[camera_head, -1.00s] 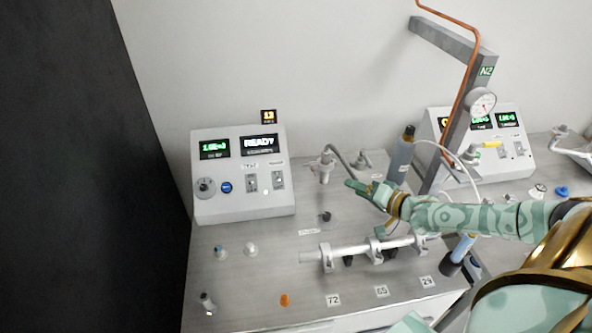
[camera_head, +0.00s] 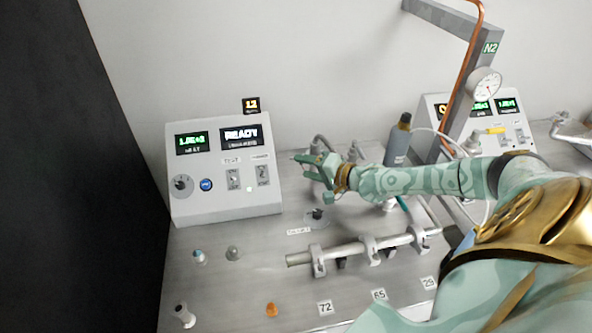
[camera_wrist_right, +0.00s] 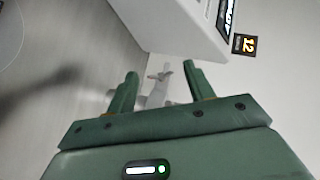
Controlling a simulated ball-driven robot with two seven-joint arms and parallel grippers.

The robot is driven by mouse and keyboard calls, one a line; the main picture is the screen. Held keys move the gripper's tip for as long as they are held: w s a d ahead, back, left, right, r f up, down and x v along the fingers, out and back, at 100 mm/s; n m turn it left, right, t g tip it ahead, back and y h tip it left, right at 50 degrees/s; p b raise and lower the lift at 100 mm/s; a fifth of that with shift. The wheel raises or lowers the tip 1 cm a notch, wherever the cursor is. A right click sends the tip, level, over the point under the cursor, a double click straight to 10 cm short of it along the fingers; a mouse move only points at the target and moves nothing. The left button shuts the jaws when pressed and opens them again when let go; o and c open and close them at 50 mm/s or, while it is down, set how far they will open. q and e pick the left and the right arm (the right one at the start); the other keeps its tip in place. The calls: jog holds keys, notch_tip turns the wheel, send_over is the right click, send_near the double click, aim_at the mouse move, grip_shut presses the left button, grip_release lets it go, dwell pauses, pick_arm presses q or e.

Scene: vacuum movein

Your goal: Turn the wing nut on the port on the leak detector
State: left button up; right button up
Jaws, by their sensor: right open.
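The leak detector (camera_head: 222,165) is the light grey console at left in the head view, with a green readout and a READY display. Its edge also shows in the wrist view (camera_wrist_right: 185,25). My right gripper (camera_head: 308,172) is open, to the right of the console, at the grey port fittings. In the head view it covers most of the nearer fitting. In the right wrist view, a grey fitting with winged parts (camera_wrist_right: 157,90) shows between and beyond the open fingers (camera_wrist_right: 160,74). Contact cannot be told. My left gripper is not in view.
A clamped metal tube (camera_head: 352,249) lies in front of my right arm. A grey bottle (camera_head: 398,146) and a post with a gauge (camera_head: 484,82) stand to the right. Small parts, including an orange one (camera_head: 271,310), sit at the front.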

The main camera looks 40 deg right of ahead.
aim_at(303, 167)
jog(key=shift+b+x, duration=0.5)
jog(key=shift+x, duration=1.45)
jog(key=shift+s, duration=0.1)
